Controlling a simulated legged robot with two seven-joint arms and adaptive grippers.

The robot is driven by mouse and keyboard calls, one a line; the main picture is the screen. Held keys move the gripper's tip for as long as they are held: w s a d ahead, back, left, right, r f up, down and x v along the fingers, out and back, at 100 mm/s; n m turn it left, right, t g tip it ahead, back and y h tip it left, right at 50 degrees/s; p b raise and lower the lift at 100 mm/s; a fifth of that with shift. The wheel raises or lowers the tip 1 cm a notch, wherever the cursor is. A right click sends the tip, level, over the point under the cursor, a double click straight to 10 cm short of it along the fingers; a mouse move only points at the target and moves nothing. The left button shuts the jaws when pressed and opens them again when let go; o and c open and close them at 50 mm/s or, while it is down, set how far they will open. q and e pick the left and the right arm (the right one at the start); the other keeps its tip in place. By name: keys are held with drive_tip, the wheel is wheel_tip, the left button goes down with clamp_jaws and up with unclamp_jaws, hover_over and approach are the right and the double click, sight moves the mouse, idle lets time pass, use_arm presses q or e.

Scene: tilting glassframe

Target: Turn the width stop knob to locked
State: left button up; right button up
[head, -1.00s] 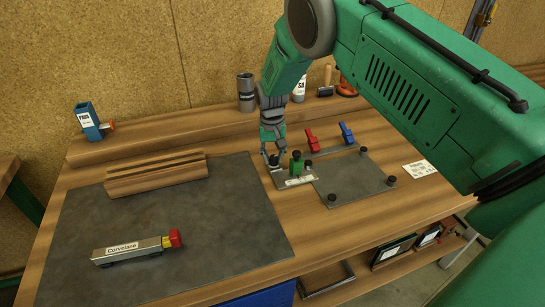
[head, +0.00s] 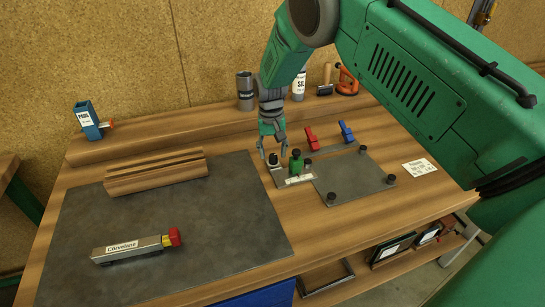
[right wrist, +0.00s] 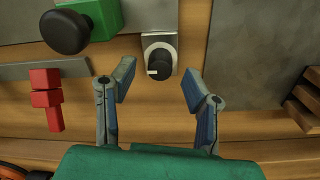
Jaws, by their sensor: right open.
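The black knob (head: 272,159) sits on a small metal plate at the left end of the jig on the bench. In the right wrist view the knob (right wrist: 158,62) is round and dark, with a white mark on its left side. My right gripper (head: 272,150) is just above the knob. In the right wrist view its two fingers (right wrist: 158,85) are open and spread on either side of the knob's near edge, with gaps to both sides. Nothing is between the fingertips. My left gripper is not in view.
A green block with a black knob (head: 296,161) stands right beside the plate. Red (head: 312,137) and blue (head: 347,132) clamps stand behind the grey jig plate (head: 355,180). A grey mat (head: 200,225) with a wooden block (head: 157,173) and a labelled tool (head: 136,248) lies left.

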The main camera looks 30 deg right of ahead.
sight(272, 155)
wheel_tip(272, 155, up, 10)
drive_tip(key=shift+a+f, duration=0.15)
idle(0.5)
